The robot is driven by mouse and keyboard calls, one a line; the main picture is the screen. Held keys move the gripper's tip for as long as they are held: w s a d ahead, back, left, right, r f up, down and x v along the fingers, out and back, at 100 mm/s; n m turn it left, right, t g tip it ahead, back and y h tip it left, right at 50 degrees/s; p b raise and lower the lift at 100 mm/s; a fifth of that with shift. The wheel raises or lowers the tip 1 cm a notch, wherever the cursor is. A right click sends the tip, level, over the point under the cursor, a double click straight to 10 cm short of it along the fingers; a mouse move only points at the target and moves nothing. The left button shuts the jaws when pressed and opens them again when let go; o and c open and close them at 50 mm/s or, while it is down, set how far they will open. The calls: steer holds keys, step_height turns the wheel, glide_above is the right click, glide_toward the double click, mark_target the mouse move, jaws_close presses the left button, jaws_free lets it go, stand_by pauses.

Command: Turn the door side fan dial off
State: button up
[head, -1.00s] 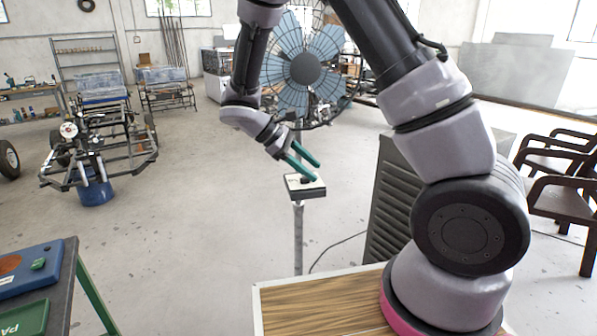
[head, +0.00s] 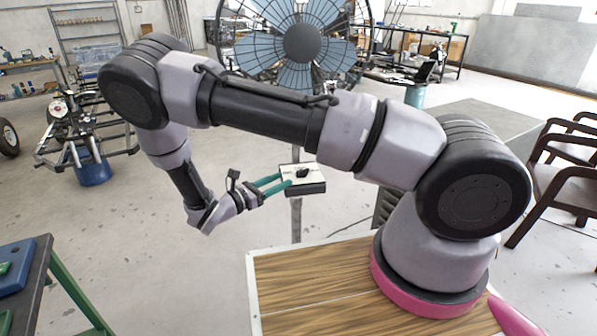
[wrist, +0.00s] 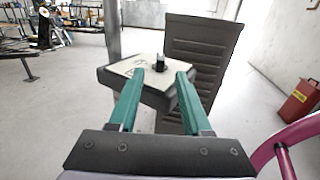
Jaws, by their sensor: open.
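The fan dial is a small black knob (head: 302,173) on the pale top of a dark control box (head: 312,187), which stands on a thin grey post (head: 296,222). In the wrist view the knob (wrist: 159,62) stands upright on the box top (wrist: 125,68), just beyond and between my fingertips. My gripper (head: 283,182) has two green fingers and is open and empty. It points right in the head view, at the left side of the box. I cannot tell whether the fingertips touch the box. The large blue-bladed fan (head: 303,43) stands behind, partly hidden by my arm.
A dark slatted panel (wrist: 192,70) stands just behind the box in the wrist view. Brown chairs (head: 545,165) are at the right. A green-legged table (head: 70,285) is at the lower left. A vehicle frame (head: 70,135) stands farther back. The floor left of the post is clear.

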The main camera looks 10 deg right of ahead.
mark_target(297, 173)
steer(key=x, duration=0.8)
steer(key=shift+c, duration=0.3)
steer(key=shift+s, duration=0.1)
jaws_close()
